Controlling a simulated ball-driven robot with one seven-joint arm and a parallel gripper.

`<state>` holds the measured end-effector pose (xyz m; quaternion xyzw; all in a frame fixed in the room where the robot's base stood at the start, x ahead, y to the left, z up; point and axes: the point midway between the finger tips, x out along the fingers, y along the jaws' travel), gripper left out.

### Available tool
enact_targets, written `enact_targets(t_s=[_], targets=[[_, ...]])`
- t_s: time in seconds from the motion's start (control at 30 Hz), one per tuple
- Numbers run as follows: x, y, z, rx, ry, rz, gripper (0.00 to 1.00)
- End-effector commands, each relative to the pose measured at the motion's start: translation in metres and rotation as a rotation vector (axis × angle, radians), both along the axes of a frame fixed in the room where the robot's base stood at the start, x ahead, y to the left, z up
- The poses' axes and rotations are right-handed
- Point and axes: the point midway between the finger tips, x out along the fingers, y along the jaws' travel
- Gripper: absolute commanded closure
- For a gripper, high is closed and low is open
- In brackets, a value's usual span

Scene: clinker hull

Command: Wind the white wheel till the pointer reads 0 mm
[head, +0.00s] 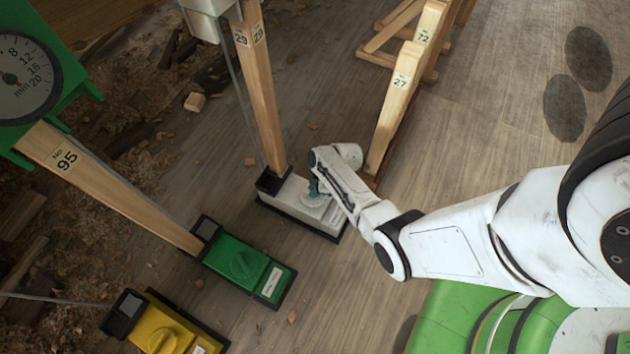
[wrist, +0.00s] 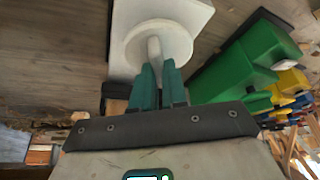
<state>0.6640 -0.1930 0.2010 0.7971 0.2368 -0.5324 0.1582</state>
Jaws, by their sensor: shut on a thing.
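The white wheel (wrist: 158,48) is a round disc with a raised grip bar, on top of a white box (wrist: 198,12). In the head view the white box (head: 283,199) stands on the floor at the foot of a wooden post marked 29, and my arm partly covers its wheel (head: 313,199). My gripper (wrist: 157,72) has teal fingers shut on the wheel's grip bar; it also shows in the head view (head: 316,187). A dial (head: 22,76) in a green housing at the top left is cut off by the frame. I see no dial face for the white box.
A green box (head: 245,265) with a green wheel and a yellow box (head: 165,332) stand to the left of the white one. Shavings and wood scraps (head: 110,100) litter the left floor.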

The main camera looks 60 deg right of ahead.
Motion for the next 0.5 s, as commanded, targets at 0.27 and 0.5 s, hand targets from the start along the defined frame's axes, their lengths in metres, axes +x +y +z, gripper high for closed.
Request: enact_targets(t_s=[0.27, 0.5], targets=[[-0.0006, 0.0006, 0.0006, -0.001, 0.000, -0.111, 1.00], [-0.0007, 0.0006, -0.0001, 0.000, 0.001, -0.142, 1.00]])
